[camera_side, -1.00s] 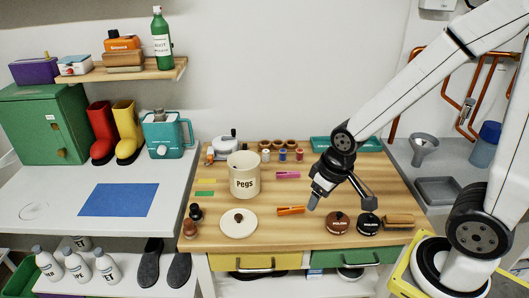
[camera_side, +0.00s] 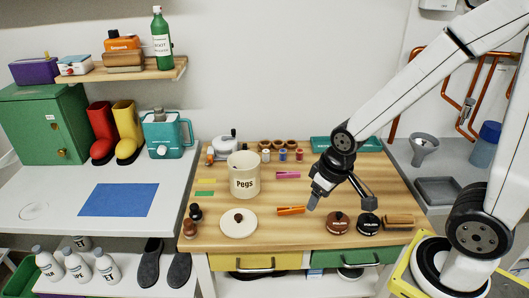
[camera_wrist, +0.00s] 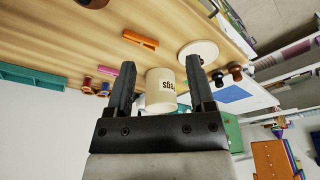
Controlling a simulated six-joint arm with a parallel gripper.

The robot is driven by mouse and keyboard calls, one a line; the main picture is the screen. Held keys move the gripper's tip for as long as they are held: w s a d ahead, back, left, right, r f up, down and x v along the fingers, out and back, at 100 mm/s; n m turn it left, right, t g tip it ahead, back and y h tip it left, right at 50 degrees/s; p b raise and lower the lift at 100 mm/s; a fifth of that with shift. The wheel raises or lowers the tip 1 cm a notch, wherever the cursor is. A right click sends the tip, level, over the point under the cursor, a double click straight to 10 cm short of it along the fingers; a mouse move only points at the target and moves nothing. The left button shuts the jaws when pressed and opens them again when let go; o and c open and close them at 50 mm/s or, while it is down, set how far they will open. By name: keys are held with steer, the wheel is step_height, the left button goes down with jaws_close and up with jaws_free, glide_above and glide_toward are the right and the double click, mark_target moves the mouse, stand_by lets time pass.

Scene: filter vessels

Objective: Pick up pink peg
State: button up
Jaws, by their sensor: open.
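The pink peg (camera_side: 288,175) lies flat on the wooden worktop, right of the cream "Pegs" pot (camera_side: 244,176). In the wrist view the pink peg (camera_wrist: 107,70) shows just left of one finger. An orange peg (camera_side: 291,210) lies nearer the front, and it also shows in the wrist view (camera_wrist: 140,40). Yellow (camera_side: 206,182) and green (camera_side: 205,194) pegs lie left of the pot. My gripper (camera_side: 313,204) is above the worktop, right of the orange peg. In the wrist view my gripper (camera_wrist: 162,78) is open and empty, with the pot (camera_wrist: 161,88) seen between its fingers.
A round white lid (camera_side: 238,223) lies in front of the pot. Round brown (camera_side: 338,223) and black (camera_side: 368,224) tins and a brush (camera_side: 398,221) stand at the front right. Small spools (camera_side: 282,155) and a teal tray (camera_side: 345,144) are at the back. Bare wood surrounds the pink peg.

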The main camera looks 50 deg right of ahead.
steer(key=n+g+y, duration=0.1)
steer(key=n, duration=0.8)
glide_toward(289, 172)
steer(key=shift+a+f, duration=0.2)
steer(key=shift+f, duration=0.35)
steer(key=shift+w+a+f, duration=0.15)
steer(key=shift+f, duration=1.15)
steer(key=shift+f, duration=0.1)
steer(key=shift+w+a+f, duration=0.1)
steer(key=shift+w+f, duration=0.1)
steer(key=shift+f, duration=1)
steer(key=shift+w+a+f, duration=0.1)
steer(key=shift+w+f, duration=0.15)
steer(key=shift+f, duration=1)
jaws_close()
